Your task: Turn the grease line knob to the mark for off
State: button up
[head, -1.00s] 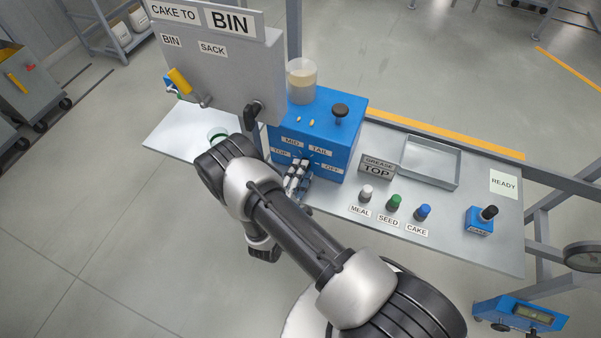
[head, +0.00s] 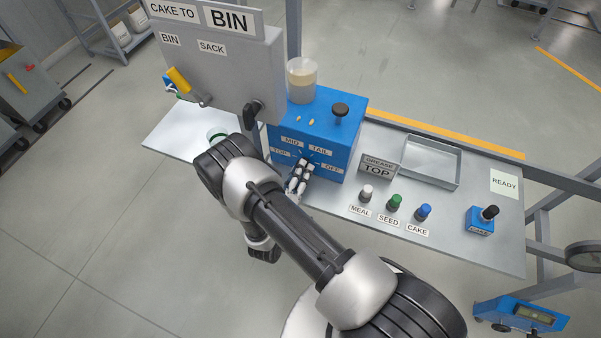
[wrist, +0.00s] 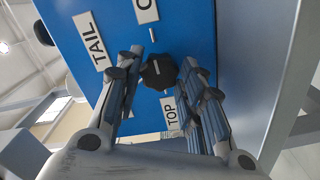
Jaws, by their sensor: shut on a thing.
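The grease line knob (wrist: 158,72) is black and sits on the front of a blue box (head: 345,119). In the wrist view its short white line points up, roughly toward the tick by the cut-off OFF label (wrist: 145,10); exact alignment is hard to tell. The TAIL label (wrist: 88,38) lies at upper left and the TOP label (wrist: 170,112) below. My gripper (wrist: 164,79) is shut on the knob, one finger on each side. In the head view my fingers hide the knob; the OFF label (head: 331,168) is at their right. The grease sign (head: 377,170) reads TOP.
A grey panel with a yellow-handled lever (head: 180,82) stands left of the box. To the right on the bench are white, green and blue buttons (head: 394,202), a grey tray (head: 430,162) and a small blue box with a black knob (head: 481,220).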

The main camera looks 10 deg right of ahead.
dwell(0.4)
jog(key=o, duration=1.1)
jog(key=shift+c, duration=0.2)
jog(key=shift+a, duration=0.1)
jog(key=v, duration=1.2)
